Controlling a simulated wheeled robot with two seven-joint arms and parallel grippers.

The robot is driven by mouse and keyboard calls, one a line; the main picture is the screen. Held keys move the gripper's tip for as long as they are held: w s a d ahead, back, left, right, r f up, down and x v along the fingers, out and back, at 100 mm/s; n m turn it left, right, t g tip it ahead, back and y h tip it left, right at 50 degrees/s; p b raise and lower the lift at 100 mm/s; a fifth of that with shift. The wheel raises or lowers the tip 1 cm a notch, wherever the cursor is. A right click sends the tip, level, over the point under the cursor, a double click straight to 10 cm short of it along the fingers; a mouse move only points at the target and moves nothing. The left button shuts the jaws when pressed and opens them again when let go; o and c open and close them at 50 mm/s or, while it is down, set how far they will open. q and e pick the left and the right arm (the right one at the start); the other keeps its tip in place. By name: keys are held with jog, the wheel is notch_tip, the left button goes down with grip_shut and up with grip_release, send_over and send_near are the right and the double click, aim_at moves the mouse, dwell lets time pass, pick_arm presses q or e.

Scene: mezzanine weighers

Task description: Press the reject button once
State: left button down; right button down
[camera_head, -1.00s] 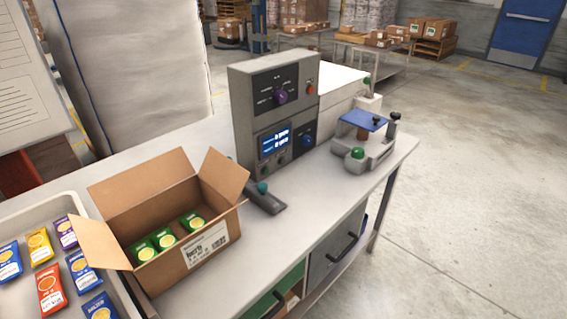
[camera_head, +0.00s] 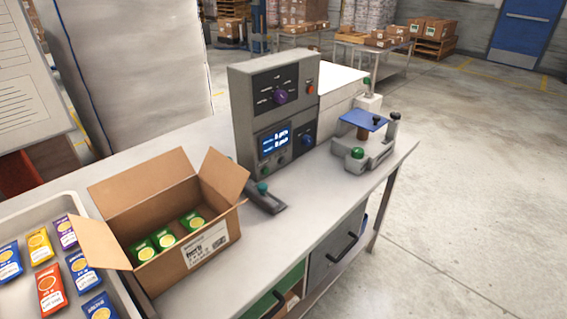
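A grey control box (camera_head: 245,120) stands on the bench with a purple knob (camera_head: 280,97), a small orange-red button (camera_head: 310,90), a blue knob (camera_head: 307,140) and a lit blue display (camera_head: 275,141). Small dark round controls sit below the display. A low grey device (camera_head: 268,202) with a teal knob or button (camera_head: 262,187) lies in front of the box. A green button (camera_head: 357,153) is on the grey unit with a blue plate (camera_head: 364,120) to the right. The labels are too small to read, so I cannot tell which is the reject button. Neither gripper is in view.
An open cardboard box (camera_head: 150,190) holding several green packets stands at the left on the bench (camera_head: 310,215). A pale tray (camera_head: 125,292) with several coloured packets is at the lower left. Bare bench top lies in front of the control box. Open floor is to the right.

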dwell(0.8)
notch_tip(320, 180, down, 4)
jog(key=b, duration=0.4)
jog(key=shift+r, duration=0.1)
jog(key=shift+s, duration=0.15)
